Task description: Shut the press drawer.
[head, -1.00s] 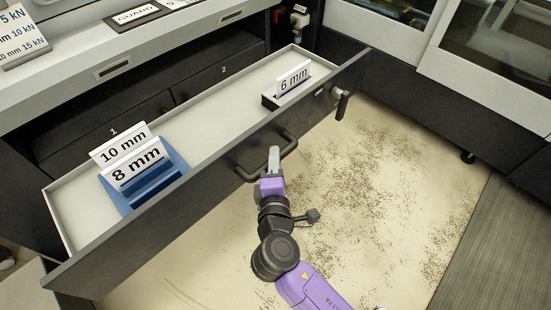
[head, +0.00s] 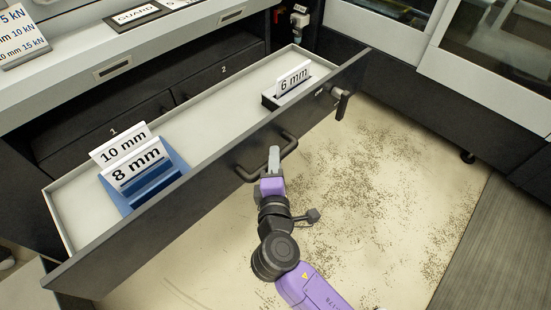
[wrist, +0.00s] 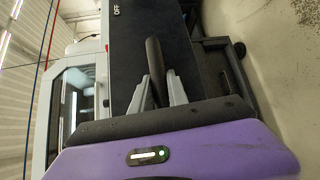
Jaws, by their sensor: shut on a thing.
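The press drawer (head: 215,180) stands pulled out, its dark front facing me. A dark bar handle (head: 246,175) is fixed to the middle of its front. My gripper (head: 274,158) is at the handle, shut on it. In the wrist view my two grey fingers (wrist: 161,92) lie on either side of the dark handle bar (wrist: 156,65). Inside the drawer, a blue holder (head: 172,178) carries cards marked 10 mm and 8 mm at the left. A black holder (head: 270,101) carries a 6 mm card (head: 293,79) at the right.
A latch or knob (head: 341,101) sticks out at the right end of the drawer front. Closed drawers labelled 1 (head: 112,131) and 2 (head: 222,70) are behind. The speckled floor (head: 380,190) before the drawer is clear. A machine stands at the right.

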